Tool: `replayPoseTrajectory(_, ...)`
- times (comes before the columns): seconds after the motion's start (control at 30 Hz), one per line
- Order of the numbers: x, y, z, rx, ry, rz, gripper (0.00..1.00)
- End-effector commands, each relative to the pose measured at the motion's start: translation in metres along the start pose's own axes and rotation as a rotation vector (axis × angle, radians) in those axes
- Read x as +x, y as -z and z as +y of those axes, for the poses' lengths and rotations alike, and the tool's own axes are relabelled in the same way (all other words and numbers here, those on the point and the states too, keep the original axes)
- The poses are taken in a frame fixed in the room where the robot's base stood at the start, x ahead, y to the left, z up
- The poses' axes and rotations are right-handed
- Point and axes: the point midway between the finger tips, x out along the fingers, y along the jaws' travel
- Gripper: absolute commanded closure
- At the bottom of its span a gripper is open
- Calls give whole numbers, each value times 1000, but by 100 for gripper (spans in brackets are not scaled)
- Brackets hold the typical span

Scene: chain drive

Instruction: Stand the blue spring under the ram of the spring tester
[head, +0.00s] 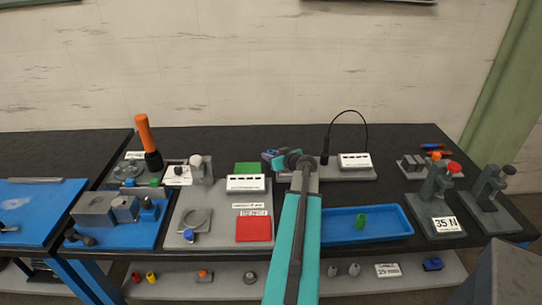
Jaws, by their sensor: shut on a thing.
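My arm reaches forward from the bottom middle. My gripper (272,158) is at its far end, above the back of the bench, and points left. It is shut on a small blue thing (267,154) that looks like the blue spring; the jaws and wrist hide much of it. The spring tester appears to be the grey stand (438,186) with a red knob and a "35 N" sign, at the right of the bench. It is well to the right of my gripper. Its ram and the spot under it are too small to make out.
A blue tray (392,232) with a green piece (361,221) lies right of my arm. Another grey stand (490,187) is at the far right. A grey board (185,246) with a red pad (254,229) and an orange-handled tool (147,138) are left. The lower shelf holds several small parts.

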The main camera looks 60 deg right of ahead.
Motion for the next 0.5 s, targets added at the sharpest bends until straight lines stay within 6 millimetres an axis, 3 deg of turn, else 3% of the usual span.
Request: replayPoseTrajectory(0.5, 2, -7, 1, 1, -2, 0, 99)
